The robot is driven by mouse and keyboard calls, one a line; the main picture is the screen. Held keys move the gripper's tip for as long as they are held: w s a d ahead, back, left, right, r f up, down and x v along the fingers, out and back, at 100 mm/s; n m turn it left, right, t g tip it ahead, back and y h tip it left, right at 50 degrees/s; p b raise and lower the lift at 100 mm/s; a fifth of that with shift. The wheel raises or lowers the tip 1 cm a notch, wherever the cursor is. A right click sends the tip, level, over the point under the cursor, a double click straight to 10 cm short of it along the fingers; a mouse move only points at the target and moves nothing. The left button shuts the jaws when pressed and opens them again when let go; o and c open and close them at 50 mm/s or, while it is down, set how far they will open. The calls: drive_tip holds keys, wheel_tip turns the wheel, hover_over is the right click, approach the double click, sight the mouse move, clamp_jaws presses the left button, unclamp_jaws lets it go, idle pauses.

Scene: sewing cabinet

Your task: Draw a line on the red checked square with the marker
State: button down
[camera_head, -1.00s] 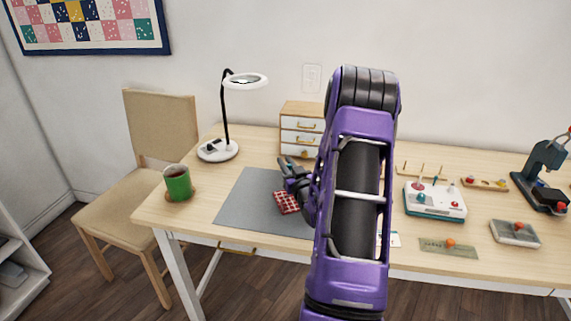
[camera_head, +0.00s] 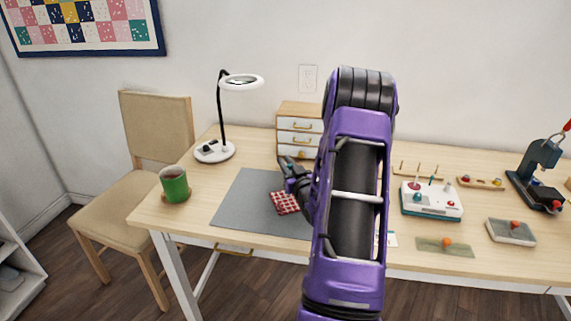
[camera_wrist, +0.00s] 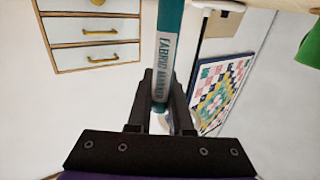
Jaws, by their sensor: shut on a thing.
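The red checked square (camera_head: 285,203) lies on the grey mat (camera_head: 243,205) near the mat's right part. My gripper (camera_head: 289,168) is above and just behind the square, partly hidden by my purple arm. In the wrist view my gripper (camera_wrist: 160,105) is shut on a teal marker (camera_wrist: 169,35) with a white label reading "FABRIC MARKER". The marker's tip is out of sight in the wrist view, and I cannot tell whether it touches the square.
A small drawer cabinet (camera_head: 299,128) stands behind the mat. A white and teal device (camera_head: 431,201) is to the right. The mat's left part is clear.

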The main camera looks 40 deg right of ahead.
drive_tip(key=shift+s+d, duration=0.25)
drive_tip(key=shift+d, duration=0.4)
drive_tip(key=shift+s+d, duration=0.2)
drive_tip(key=shift+d, duration=0.4)
drive_tip(key=shift+s+d, duration=0.25)
drive_tip(key=shift+d, duration=0.4)
idle(1.5)
drive_tip(key=shift+r, duration=0.25)
drive_tip(key=shift+f, duration=0.25)
idle(1.4)
drive_tip(key=shift+w+a, duration=0.25)
drive_tip(key=shift+a, duration=0.5)
drive_tip(key=shift+w+a, duration=0.25)
drive_tip(key=shift+a, duration=0.5)
idle(1.2)
